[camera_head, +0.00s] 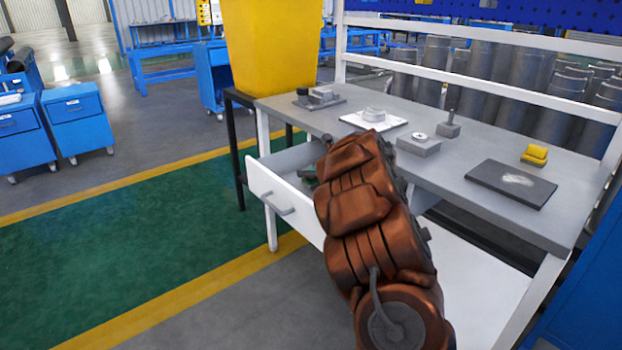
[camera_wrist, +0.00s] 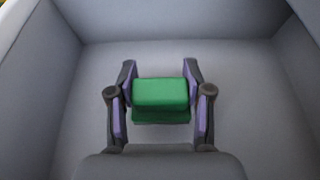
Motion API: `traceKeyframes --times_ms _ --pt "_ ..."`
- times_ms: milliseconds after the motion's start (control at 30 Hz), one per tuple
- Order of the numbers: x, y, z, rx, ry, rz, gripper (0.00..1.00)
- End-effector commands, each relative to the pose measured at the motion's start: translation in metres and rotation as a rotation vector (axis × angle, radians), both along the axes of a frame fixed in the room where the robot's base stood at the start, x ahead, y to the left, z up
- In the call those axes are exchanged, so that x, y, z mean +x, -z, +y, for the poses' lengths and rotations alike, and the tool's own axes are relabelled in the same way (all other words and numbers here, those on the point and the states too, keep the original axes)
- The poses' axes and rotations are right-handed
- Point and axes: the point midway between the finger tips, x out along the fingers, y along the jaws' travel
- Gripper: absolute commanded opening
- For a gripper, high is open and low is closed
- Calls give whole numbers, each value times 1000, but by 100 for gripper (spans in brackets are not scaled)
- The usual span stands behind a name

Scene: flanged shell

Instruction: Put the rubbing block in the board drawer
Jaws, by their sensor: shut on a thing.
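A green block (camera_wrist: 160,93), seemingly the rubbing block, sits between the two fingers of my gripper (camera_wrist: 160,98) in the wrist view. My gripper is shut on it, one finger on each side. Both are inside the open board drawer (camera_head: 282,207), whose pale walls (camera_wrist: 165,20) surround them in the wrist view. I cannot tell whether the block touches the drawer floor (camera_wrist: 240,90). In the head view my arm hides most of the drawer's inside, and only a bit of green shows by the drawer's inner left side.
The grey bench top (camera_head: 440,180) above the drawer carries a dark plate (camera_head: 510,184), a yellow block (camera_head: 535,154), a white board (camera_head: 352,120) and several small grey fixtures. A yellow bin (camera_head: 268,45) stands at the bench's left end. No other object shows in the drawer in the wrist view.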

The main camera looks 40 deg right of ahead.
Motion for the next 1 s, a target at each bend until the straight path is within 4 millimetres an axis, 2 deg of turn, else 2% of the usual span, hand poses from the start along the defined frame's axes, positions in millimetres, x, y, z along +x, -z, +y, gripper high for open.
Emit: traceKeyframes --times_ms 33,133,600,633,867,1000 --pt "0 9 0 4 1 0 12" --pt "0 17 0 2 0 0 12" --pt "0 22 0 0 1 -1 12" --pt "0 22 0 0 1 -1 51" --pt "0 21 0 0 1 0 75" --pt "0 21 0 0 1 0 75"
